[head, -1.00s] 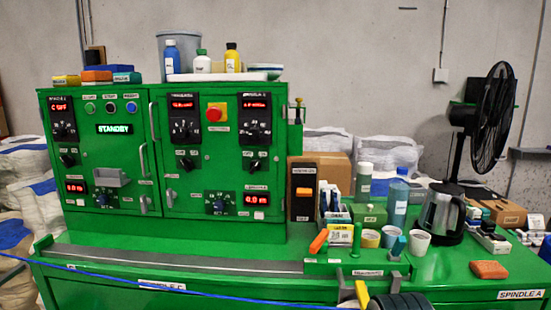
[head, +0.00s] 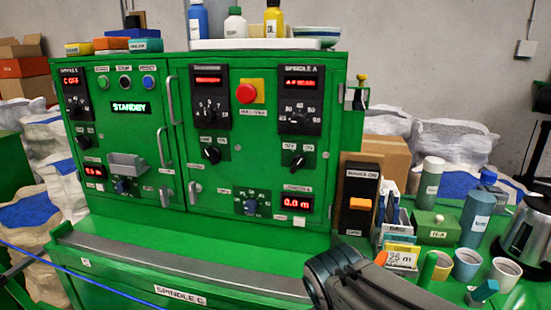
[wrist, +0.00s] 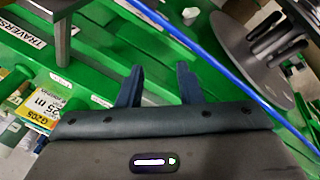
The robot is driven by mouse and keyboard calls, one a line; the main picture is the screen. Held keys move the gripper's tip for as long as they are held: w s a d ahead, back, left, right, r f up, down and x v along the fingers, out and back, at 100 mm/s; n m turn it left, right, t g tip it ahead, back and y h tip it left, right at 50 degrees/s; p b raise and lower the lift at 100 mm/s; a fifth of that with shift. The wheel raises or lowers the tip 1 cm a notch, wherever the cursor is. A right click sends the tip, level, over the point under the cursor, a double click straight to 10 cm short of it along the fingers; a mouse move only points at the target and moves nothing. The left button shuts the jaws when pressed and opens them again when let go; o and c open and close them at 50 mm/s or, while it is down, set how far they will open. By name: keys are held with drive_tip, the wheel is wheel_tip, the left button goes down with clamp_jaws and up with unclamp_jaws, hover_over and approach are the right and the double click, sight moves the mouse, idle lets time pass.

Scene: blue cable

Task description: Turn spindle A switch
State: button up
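The Spindle A module (head: 301,99) is at the upper right of the green control cabinet (head: 240,215) in the head view. It has a red display and a numbered dial. A black rotary switch (head: 297,161) sits on a small plate below it; its label is too small to read surely. My gripper (wrist: 158,84) shows two dark fingers apart with nothing between them in the wrist view. In the head view my dark arm end is low, in front of the bench and below the cabinet's right side, clear of the switch. Its fingertips are not clear there.
A blue cable (head: 85,273) crosses the lower left and also runs diagonally through the wrist view (wrist: 215,64). A red stop button (head: 246,93) is left of the Spindle A module. Cups, bottles (head: 477,215) and a kettle (head: 530,232) crowd the bench at right.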

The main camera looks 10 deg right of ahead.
drive_tip(key=w+d+r+n+t+h+p, duration=0.1)
drive_tip(key=w+d+r+n+h+p, duration=0.15)
drive_tip(key=r+n+h, duration=0.2)
drive_tip(key=n+t+p, duration=0.3)
drive_tip(key=n+t, duration=1)
drive_tip(key=n, duration=0.6)
approach(299, 162)
drive_tip(key=shift+m, duration=0.35)
drive_tip(key=p+x, duration=0.2)
drive_tip(key=x, duration=0.7)
drive_tip(key=shift+w+p, duration=0.1)
drive_tip(key=shift+p, duration=0.25)
clamp_jaws()
